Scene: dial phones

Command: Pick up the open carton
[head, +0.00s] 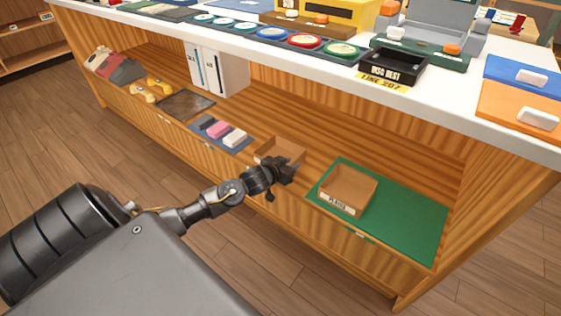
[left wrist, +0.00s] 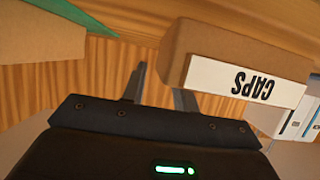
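An open brown carton (head: 281,151) sits on the lower shelf behind my left gripper, which hides part of it. In the left wrist view a carton (left wrist: 205,42) with a white label reading CAPS, upside down, shows close by at the upper right. My left gripper (head: 288,172) is at the shelf's front edge, by this carton. In the left wrist view its two fingers (left wrist: 160,80) are apart with nothing between them; I cannot tell whether one touches the carton. A second open carton (head: 352,184) with a white label stands on a green mat (head: 412,217) to the right. My right gripper is out of view.
On the lower shelf to the left are erasers-like blocks (head: 216,130) on a blue mat, white binders (head: 207,70), a dark tray (head: 186,104) and yellow handsets (head: 157,88). The white counter (head: 450,110) overhangs the shelf. The wooden floor in front is clear.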

